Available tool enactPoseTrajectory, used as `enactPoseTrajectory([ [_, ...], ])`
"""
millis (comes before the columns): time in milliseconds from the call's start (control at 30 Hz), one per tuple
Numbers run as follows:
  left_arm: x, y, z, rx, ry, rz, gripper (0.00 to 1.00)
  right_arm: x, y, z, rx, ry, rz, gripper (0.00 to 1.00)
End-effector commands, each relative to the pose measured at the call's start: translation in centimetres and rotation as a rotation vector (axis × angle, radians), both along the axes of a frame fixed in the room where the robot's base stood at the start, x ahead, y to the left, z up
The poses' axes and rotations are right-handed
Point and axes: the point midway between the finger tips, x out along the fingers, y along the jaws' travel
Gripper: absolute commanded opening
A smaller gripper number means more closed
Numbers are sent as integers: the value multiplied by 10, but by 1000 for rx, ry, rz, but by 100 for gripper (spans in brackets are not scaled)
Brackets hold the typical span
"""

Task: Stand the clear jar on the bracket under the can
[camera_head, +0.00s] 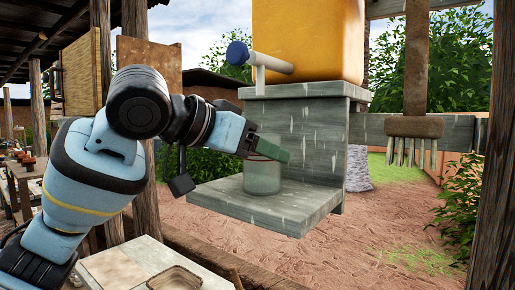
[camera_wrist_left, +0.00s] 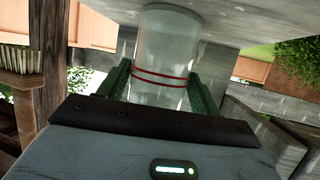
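The clear jar (camera_head: 262,177) stands upright on the lower shelf of the grey bracket (camera_head: 300,205). In the left wrist view the jar (camera_wrist_left: 165,50) has two red bands, and its base meets the shelf. My left gripper (camera_head: 270,149) is at the jar's upper part. In the wrist view its green fingers (camera_wrist_left: 160,84) lie close along both sides of the jar and look shut on it. The yellow can (camera_head: 308,40) sits on the bracket's upper shelf. Its spout with a blue tap (camera_head: 238,53) juts out to the left, above the jar. My right gripper is not in view.
A thicker post (camera_head: 497,160) is at the right edge. A tiled ledge with a shallow tray (camera_head: 175,278) is at the bottom. The shelf's front and right parts are bare.

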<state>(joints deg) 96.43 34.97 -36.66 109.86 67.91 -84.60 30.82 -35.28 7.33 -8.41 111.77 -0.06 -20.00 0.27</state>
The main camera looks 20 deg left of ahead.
Motion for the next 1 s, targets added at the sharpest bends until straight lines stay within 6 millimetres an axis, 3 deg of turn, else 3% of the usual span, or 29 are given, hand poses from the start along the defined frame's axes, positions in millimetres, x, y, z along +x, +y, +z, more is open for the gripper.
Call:
enactPoseTrajectory([
  [467,-4,3,6,-1,-3,1,72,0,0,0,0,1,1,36],
  [1000,-77,54,43,1,-3,2,72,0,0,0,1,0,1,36],
])
